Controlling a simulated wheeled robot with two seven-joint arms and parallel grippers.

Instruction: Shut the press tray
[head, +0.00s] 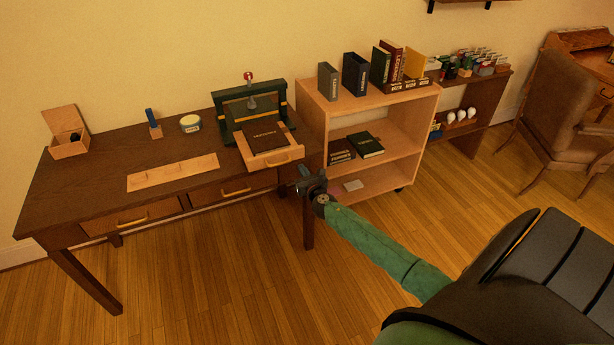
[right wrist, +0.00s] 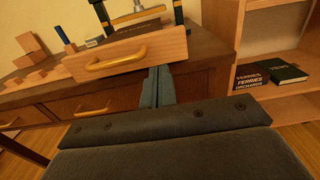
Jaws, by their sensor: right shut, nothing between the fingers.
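The green book press (head: 222,128) stands at the right end of the dark desk. Its light wooden tray (head: 296,153) is pulled out toward me, with a dark book (head: 266,135) lying on it. A brass handle (head: 279,159) is on the tray front. In the right wrist view the tray front (right wrist: 172,46) and its handle (right wrist: 115,61) are close ahead, to the upper left. My right gripper (head: 303,171) is shut and empty, just below and right of the tray front; its fingers also show in the right wrist view (right wrist: 157,84). My left gripper is not in view.
An open-shelved bookcase (head: 312,100) stands right beside the desk (head: 100,172). Desk drawers with brass handles (head: 236,190) lie below the tray. A wooden strip (head: 150,182), a small jar (head: 190,123) and an open box (head: 70,149) are on the desk.

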